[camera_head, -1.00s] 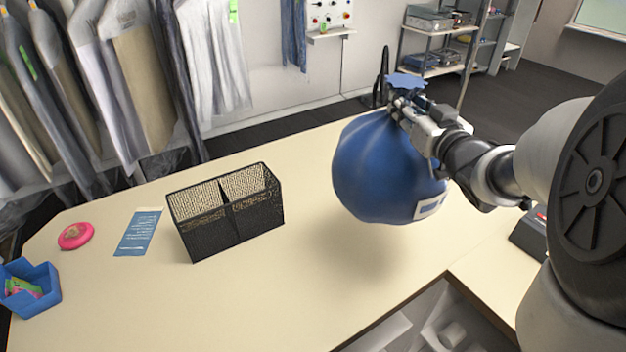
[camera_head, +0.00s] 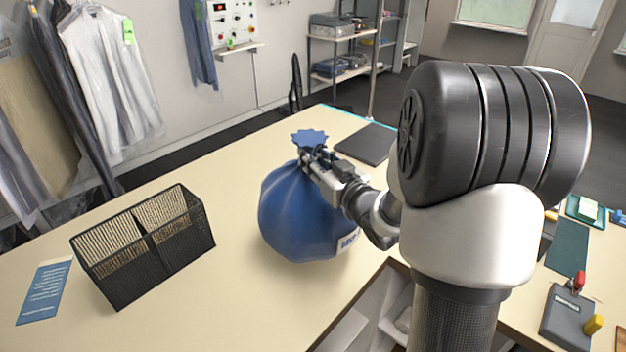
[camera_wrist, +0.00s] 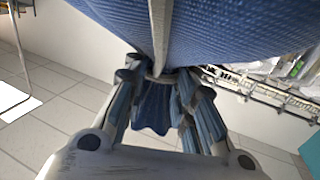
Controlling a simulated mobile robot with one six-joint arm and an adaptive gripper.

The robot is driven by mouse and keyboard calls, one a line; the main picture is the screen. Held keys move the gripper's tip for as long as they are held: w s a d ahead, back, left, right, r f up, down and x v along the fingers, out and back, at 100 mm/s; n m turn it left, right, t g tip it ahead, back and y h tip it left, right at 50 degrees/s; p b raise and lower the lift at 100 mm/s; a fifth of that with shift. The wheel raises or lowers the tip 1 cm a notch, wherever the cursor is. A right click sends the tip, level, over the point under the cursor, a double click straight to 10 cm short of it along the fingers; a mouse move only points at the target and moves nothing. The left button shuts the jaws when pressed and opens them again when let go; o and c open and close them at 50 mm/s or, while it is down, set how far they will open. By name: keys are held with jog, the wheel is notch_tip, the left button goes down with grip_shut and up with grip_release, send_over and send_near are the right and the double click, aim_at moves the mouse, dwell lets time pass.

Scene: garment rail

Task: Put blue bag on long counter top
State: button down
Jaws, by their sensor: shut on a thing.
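The blue bag (camera_head: 300,218) is a round, full sack with a gathered neck and a white label low on its right side. My gripper (camera_head: 312,160) is shut on its neck from the right, with the frilled top of the bag showing above the fingers. In the wrist view the bag (camera_wrist: 215,25) fills the top and its gathered cloth shows between my gripper's fingers (camera_wrist: 160,85). The bag is over the cream long counter top (camera_head: 215,290). Its underside looks close to the surface; I cannot tell whether it touches.
A black mesh organiser (camera_head: 150,245) stands left of the bag, with a blue card (camera_head: 45,290) beyond it. A dark flat pad (camera_head: 367,143) lies behind the bag. A dark box (camera_head: 568,315) is on the right-hand counter. Bare counter shows between organiser and bag.

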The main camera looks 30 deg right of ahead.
aim_at(310, 191)
jog(key=shift+f+b, duration=0.65)
jog(key=shift+f, duration=1.6)
jog(key=c, duration=1.8)
grip_release()
jog(key=shift+f, duration=0.2)
jog(key=o, duration=0.5)
jog(key=shift+r, duration=0.2)
